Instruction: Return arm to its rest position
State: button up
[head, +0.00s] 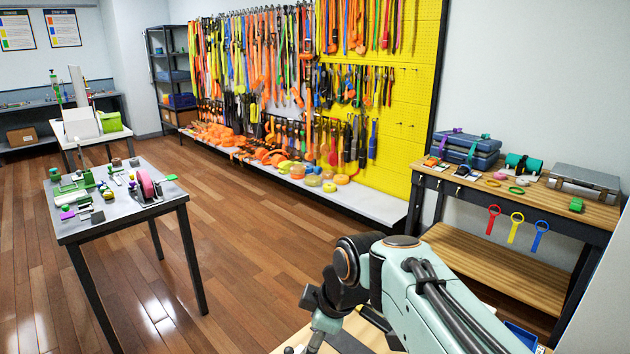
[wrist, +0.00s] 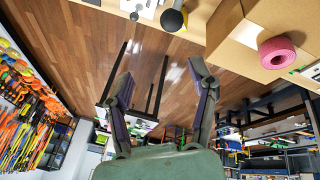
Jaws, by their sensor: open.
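My arm (head: 425,300) reaches in from the lower right of the head view, bent at a dark joint. My gripper is not clearly visible there. In the wrist view my gripper (wrist: 160,75) is open, its two green-grey fingers spread wide apart. Nothing is between the fingers; beyond the gap I see wooden floor and a distant table. The wrist view appears upside down.
A grey table (head: 112,222) with small strap parts stands left. A yellow pegboard (head: 408,110) holds hanging straps. A wooden workbench (head: 555,195) stands right. In the wrist view, a pink roll (wrist: 277,53) lies near tan surfaces at upper right. Open floor (head: 240,255) lies between.

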jog(key=s+d+f+m+g, duration=0.1)
jog(key=s+d+f+m, duration=0.1)
jog(key=s, duration=0.5)
jog(key=s+d+f+m+g+h, duration=0.1)
jog(key=s+d+f+m, duration=0.1)
jog(key=s+d+m, duration=0.2)
jog(key=s+d+f+m+g+h, duration=0.1)
jog(key=s+d+f+m+g, duration=0.1)
jog(key=s+m, duration=0.6)
jog(key=shift+s+d+f, duration=0.35)
jog(key=shift+s+d, duration=0.05)
jog(key=shift+s, duration=1.45)
